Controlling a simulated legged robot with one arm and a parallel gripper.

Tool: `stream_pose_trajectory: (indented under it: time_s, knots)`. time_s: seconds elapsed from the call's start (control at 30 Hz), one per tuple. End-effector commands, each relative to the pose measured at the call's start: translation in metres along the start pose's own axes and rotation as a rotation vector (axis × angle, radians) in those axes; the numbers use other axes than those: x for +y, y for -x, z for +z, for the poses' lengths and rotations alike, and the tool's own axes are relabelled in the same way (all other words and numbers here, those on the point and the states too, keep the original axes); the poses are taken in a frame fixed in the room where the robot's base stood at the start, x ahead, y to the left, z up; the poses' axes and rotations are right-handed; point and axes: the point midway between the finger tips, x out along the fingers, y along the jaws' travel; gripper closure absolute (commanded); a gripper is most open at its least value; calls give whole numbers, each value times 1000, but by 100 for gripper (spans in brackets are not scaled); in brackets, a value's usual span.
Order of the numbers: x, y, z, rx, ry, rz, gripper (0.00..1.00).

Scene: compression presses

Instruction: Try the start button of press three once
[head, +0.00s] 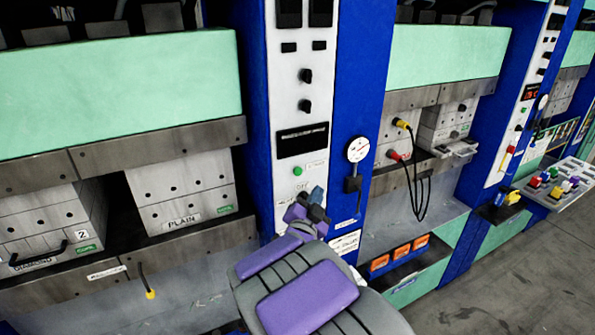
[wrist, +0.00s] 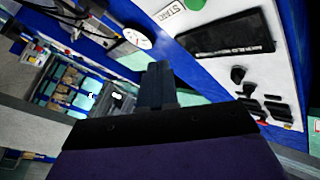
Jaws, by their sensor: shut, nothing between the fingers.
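A round green button (head: 297,171) sits on the white control panel (head: 290,120) of the middle blue column, below a dark display. In the wrist view the green button (wrist: 196,4) is cut by the top edge, beside a label reading START (wrist: 172,14). I cannot read a number three on this panel. My gripper (head: 316,196) is shut and empty, in front of the lower panel, below and right of the green button in the picture. In the wrist view its fingers (wrist: 156,76) point toward the panel side, apart from the button. My arm hides the lowest panel part.
A round gauge (head: 358,150) sticks out right of the panel. Black dials (head: 305,76) sit above the display (head: 302,140). Cables with red and yellow plugs (head: 402,124) hang at the right press. A tray of coloured connectors (head: 552,184) stands far right. Floor is clear at lower right.

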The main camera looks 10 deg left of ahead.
Motion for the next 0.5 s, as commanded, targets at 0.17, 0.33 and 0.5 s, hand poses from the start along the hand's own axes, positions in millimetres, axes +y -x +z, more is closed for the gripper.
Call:
stream_pose_trajectory:
  time_s: [0.17, 0.33, 0.5]
  knots:
    - [-14, -15, 8, 1, -2, -2, 100]
    - [-24, -30, 19, 1, 0, 0, 100]
    - [-33, -42, 31, -1, -1, 0, 100]
